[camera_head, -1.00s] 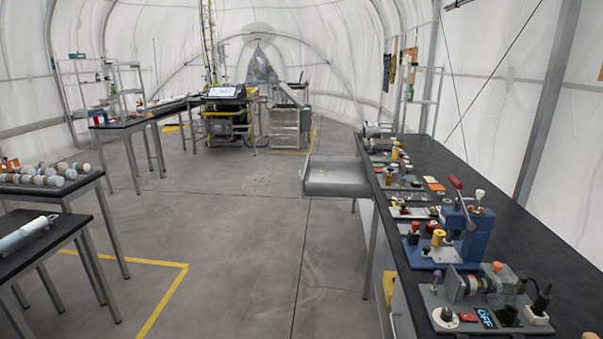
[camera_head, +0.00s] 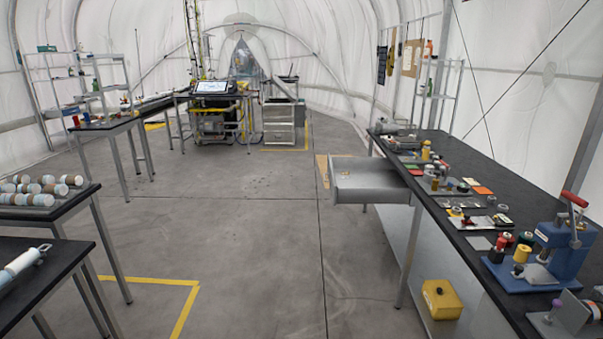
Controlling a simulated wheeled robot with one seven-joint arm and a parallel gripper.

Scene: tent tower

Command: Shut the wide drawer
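The wide drawer (camera_head: 372,188) is a grey metal drawer under the long black workbench (camera_head: 465,217) on the right. It is pulled out to the left, over the aisle, and its open top shows. The drawer is some way ahead of me, right of the picture's middle. My gripper and arm are not in view.
Tools and a blue press (camera_head: 563,250) stand on the bench. Black tables (camera_head: 60,212) line the left side. The grey floor (camera_head: 260,240) between is clear.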

